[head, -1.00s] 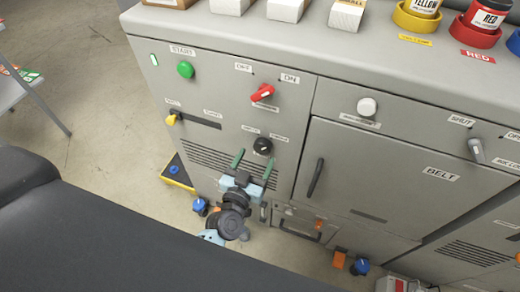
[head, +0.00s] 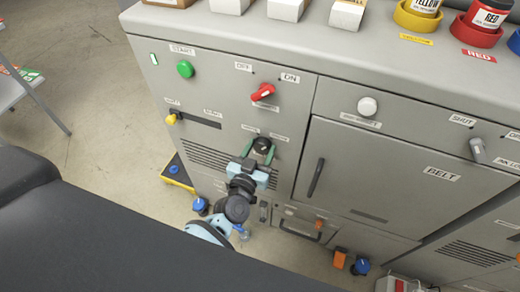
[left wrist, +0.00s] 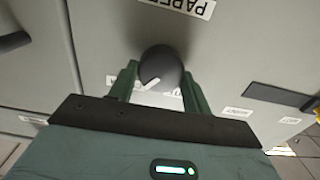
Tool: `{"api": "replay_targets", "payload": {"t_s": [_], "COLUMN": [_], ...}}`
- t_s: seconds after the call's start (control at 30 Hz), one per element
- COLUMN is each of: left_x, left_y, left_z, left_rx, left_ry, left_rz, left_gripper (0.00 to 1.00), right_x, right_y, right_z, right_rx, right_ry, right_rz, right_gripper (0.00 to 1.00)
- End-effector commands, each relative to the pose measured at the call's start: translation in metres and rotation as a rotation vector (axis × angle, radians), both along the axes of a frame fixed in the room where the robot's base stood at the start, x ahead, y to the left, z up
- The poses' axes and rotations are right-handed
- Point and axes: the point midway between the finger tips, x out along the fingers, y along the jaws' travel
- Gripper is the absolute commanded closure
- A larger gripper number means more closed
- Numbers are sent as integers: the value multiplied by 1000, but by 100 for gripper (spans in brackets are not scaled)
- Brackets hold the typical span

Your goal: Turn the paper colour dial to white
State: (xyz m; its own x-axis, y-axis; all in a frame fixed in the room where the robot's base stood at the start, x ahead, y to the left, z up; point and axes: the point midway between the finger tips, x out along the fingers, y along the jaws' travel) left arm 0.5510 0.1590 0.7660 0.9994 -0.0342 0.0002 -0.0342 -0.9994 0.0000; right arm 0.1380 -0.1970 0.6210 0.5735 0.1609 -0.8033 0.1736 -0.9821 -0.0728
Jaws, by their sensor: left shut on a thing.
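The paper colour dial is a round black knob (head: 262,146) with a pale pointer mark, on the grey machine front below the red switch. It also shows in the left wrist view (left wrist: 161,68), where a label reading "PAPER" is beside it. My left gripper (head: 259,152) has its two green fingers on either side of the knob, shut on it. In the left wrist view the fingers (left wrist: 160,82) flank the knob, and the small labels at the dial are partly hidden or too small to read. My right gripper is not in view.
A red switch (head: 263,92) marked OFF and ON is above the dial. A green START button (head: 185,69) and a yellow lever (head: 171,119) are to the left. A BELT door with a black handle (head: 316,178) is to the right.

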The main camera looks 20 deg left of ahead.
Motion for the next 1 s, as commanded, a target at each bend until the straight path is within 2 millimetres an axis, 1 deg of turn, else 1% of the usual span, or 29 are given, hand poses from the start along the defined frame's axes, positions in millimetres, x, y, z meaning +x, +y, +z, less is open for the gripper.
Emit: {"api": "replay_targets", "payload": {"t_s": [0.27,0.47,0.67,1.0], "left_x": [0,0,0,0], "left_y": [0,1,1,3], "left_z": [0,0,-1,-2], "left_rx": [-23,-111,-270,-594], "left_ry": [1,4,9,21], "left_rz": [1,0,0,0], "left_gripper": [74,74,74,74], "right_x": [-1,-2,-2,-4], "right_y": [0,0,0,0], "right_z": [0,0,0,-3], "right_rx": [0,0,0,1], "right_ry": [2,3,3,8], "right_rz": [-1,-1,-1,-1], "right_gripper": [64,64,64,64]}}
